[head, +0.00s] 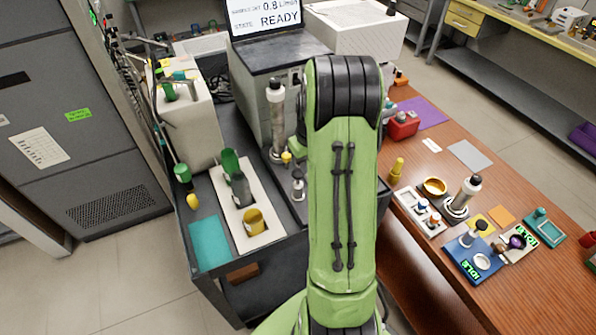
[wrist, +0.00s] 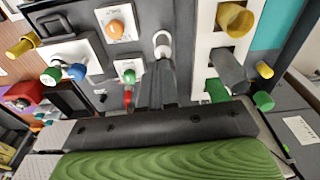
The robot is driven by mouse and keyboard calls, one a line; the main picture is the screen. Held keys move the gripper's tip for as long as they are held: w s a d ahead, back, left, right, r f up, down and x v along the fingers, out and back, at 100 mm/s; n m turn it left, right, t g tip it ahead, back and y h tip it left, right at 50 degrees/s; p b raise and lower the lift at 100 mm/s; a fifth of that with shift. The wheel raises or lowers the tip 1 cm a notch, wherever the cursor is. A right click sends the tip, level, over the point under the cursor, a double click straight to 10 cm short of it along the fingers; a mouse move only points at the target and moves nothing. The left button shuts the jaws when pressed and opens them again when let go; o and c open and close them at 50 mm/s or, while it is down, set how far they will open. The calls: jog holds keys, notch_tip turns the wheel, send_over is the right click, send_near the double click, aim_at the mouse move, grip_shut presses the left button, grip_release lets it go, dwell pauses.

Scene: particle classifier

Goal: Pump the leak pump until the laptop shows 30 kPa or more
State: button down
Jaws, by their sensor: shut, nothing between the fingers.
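The laptop (head: 266,14) stands at the top of the head view. Its screen reads 0.8 L/min and READY; its upper part is cut off, and no kPa value shows. My gripper (wrist: 160,68) is shut and empty in the wrist view, with its dark fingers close together. A pale, rounded knob (wrist: 162,42) shows just beyond the fingertips; contact cannot be told. A small grey upright piece with a dark base (head: 298,184) stands left of my arm in the head view. I cannot tell for sure which piece is the leak pump. My arm hides the gripper in the head view.
A white rack (head: 262,238) holds green, grey and yellow cups beside a teal mat (head: 209,242). A tall silver cylinder (head: 277,120) stands behind. The wooden bench (head: 420,245) at the right carries several small devices. Open floor lies at the lower left.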

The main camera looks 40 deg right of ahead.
notch_tip(320, 180, up, 9)
jog(key=shift+s, duration=0.45)
jog(key=shift+a, duration=0.1)
dwell(0.8)
jog(key=p, duration=0.6)
send_near(299, 173)
jog(key=shift+r, duration=0.35)
jog(key=shift+w+f+b, duration=0.2)
jog(key=shift+f+b, duration=0.9)
jog(key=shift+f, duration=0.7)
jog(key=shift+w+f+b, duration=0.15)
jog(key=shift+f+b, duration=0.95)
jog(key=shift+f, duration=0.7)
